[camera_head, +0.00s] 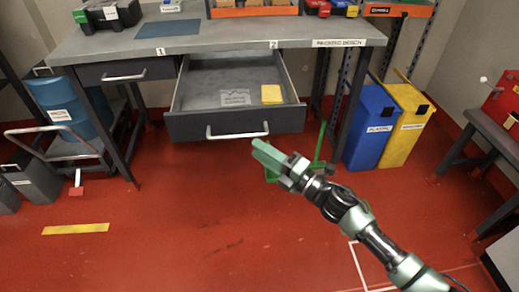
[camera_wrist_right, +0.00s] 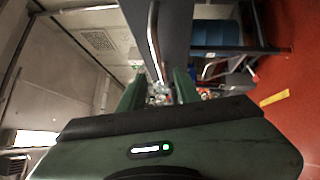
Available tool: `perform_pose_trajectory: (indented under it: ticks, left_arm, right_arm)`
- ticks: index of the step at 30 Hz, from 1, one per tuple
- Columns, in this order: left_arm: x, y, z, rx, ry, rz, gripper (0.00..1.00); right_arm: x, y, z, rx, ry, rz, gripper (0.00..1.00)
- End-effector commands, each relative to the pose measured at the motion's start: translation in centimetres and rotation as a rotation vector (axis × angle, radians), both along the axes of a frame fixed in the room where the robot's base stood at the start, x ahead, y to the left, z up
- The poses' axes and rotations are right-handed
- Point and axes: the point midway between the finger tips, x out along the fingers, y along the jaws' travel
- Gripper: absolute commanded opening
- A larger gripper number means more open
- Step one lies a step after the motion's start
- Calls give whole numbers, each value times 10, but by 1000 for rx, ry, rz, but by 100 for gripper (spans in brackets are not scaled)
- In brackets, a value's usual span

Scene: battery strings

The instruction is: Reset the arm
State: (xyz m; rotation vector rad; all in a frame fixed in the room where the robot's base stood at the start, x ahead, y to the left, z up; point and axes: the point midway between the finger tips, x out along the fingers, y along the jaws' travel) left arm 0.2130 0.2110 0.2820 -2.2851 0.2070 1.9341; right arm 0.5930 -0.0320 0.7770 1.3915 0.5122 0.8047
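My right arm comes in from the lower right of the head view. Its gripper (camera_head: 264,152) is over the red floor, just in front of the open drawer and right of its handle, in the picture. In the right wrist view the two green fingers of the right gripper (camera_wrist_right: 158,88) stand apart with nothing held between them. My left arm and gripper are not in view.
The workbench (camera_head: 220,34) has its drawer 2 (camera_head: 190,126) pulled out, with a yellow item (camera_head: 271,94) inside. Drawer 1 (camera_head: 124,71) is shut. A blue bin (camera_head: 371,127) and a yellow bin (camera_head: 408,124) stand at right. Front floor is clear.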

Motion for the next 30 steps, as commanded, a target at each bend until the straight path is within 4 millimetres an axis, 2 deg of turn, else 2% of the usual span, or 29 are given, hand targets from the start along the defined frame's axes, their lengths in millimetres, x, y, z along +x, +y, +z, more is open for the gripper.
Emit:
perform_pose_trajectory:
  ticks: [7, 10, 14, 17, 20, 23, 24, 27, 30]
  left_arm:
    - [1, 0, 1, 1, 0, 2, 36]
    - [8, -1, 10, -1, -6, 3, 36]
    - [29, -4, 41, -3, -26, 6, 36]
    - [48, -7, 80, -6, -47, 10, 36]
    - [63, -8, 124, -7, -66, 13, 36]
    - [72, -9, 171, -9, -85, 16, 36]
    - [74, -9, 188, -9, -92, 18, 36]
    - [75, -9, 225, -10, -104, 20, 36]
    - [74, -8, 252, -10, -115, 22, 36]
  right_arm:
    - [0, 0, 0, 4, 4, -4, 33]
    - [1, -4, 1, 49, 47, -51, 33]
    - [0, -25, -4, 200, 210, -219, 33]
    - [-9, -57, -21, 364, 416, -408, 33]
    - [-33, -93, -51, 523, 652, -604, 33]
    - [-73, -125, -87, 658, 896, -798, 33]
    - [-93, -135, -100, 704, 990, -869, 33]
    - [-141, -153, -126, 784, 1187, -1019, 33]
    - [-180, -162, -142, 830, 1328, -1126, 33]
